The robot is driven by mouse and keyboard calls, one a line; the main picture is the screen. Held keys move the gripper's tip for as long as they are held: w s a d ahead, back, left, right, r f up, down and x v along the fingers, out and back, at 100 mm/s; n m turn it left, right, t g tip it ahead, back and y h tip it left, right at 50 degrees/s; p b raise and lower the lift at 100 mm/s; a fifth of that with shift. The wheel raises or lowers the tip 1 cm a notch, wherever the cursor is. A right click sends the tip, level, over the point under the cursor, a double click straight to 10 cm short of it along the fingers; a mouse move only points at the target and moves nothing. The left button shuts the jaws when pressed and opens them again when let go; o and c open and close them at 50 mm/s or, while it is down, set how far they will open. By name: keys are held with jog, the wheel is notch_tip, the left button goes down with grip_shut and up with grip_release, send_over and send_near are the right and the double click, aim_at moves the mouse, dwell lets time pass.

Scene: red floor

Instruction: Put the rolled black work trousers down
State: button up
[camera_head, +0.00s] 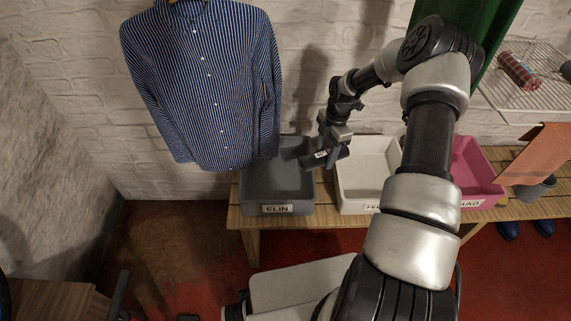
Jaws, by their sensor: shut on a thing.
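The rolled black work trousers (312,162) are a small dark roll in my gripper (332,146). My gripper is shut on the roll and holds it near the right edge of the grey bin (277,209) labelled ELIN, close to the gap before the white bin (367,192). I cannot tell how high the roll is above the bin rim. The inside of the grey bin that shows looks empty. My arm hides part of the white bin and its label.
The bins stand on a wooden bench (248,222), with a pink bin (472,170) at the right. A striped blue shirt (205,85) hangs behind and left of the grey bin. A wire rack (520,95) holds a red roll (519,70). Blue shoes (510,231) are under the bench.

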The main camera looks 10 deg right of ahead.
aim_at(324, 162)
notch_tip(324, 162, down, 4)
jog(key=shift+r+b, duration=0.1)
jog(key=shift+b, duration=0.2)
jog(key=w+a, duration=0.1)
jog(key=a, duration=0.1)
jog(key=w+a, duration=0.1)
jog(key=a, duration=0.2)
jog(key=w+a+b, duration=0.1)
jog(key=a, duration=0.1)
jog(key=shift+a, duration=0.25)
jog(key=shift+c, duration=0.6)
jog(key=a, duration=0.1)
jog(key=w+a+b, duration=0.1)
jog(key=a, duration=0.1)
jog(key=a+f, duration=0.1)
jog(key=shift+w+a+f, duration=0.1)
jog(key=shift+w+a, duration=0.2)
jog(key=shift+a, duration=0.05)
jog(key=shift+f+b, duration=0.65)
jog(key=shift+b, duration=0.1)
jog(key=o, duration=1.4)
jog(key=shift+c, duration=0.2)
jog(key=shift+r, duration=0.15)
